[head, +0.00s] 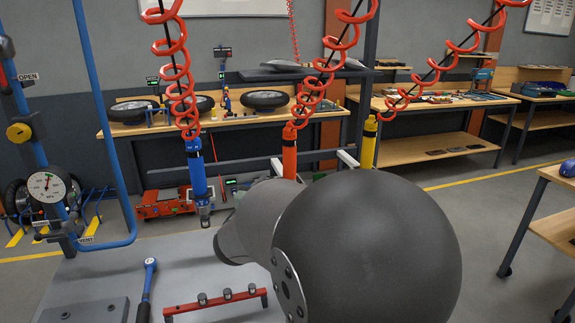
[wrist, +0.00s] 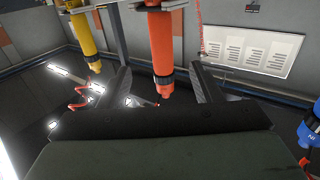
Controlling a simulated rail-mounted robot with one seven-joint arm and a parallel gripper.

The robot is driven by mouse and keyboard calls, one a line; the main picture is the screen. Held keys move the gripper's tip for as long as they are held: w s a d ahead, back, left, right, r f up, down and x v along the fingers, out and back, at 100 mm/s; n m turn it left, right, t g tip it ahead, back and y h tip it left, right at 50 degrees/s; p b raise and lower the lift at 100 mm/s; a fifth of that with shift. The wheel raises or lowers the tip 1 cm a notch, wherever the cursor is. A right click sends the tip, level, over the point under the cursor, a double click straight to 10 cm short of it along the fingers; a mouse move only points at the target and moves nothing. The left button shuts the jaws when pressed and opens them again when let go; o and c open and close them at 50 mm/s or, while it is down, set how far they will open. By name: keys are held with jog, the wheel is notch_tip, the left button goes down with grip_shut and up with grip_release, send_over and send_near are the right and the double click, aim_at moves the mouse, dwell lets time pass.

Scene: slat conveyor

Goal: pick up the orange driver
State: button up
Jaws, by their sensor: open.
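The orange driver (head: 290,150) hangs upright from a red coiled hose in the head view, just beyond my arm. In the wrist view the orange driver (wrist: 160,50) hangs in the middle, its narrow nose pointing down. My gripper (wrist: 161,80) is open, with a finger on each side of the driver's lower part in that picture. No contact shows, and I cannot tell how far the driver is from the fingertips. In the head view my own arm hides most of the gripper.
A blue driver (head: 197,170) hangs left of the orange one and a yellow driver (head: 369,142) hangs to its right. A grey bench (head: 85,278) below carries a red rack (head: 215,302) and a blue-handled wrench (head: 148,285). A blue pipe frame (head: 108,150) stands at the left.

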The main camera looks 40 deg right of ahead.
aim_at(288, 167)
jog(key=x, duration=0.8)
jog(key=shift+w+d+p, duration=0.1)
jog(key=shift+p, duration=0.25)
jog(key=shift+p+x, duration=0.85)
jog(key=shift+x, duration=2.05)
jog(key=shift+w+r, duration=0.1)
jog(key=shift+r, duration=0.1)
jog(key=c, duration=1.1)
jog(key=shift+r, duration=0.1)
grip_shut()
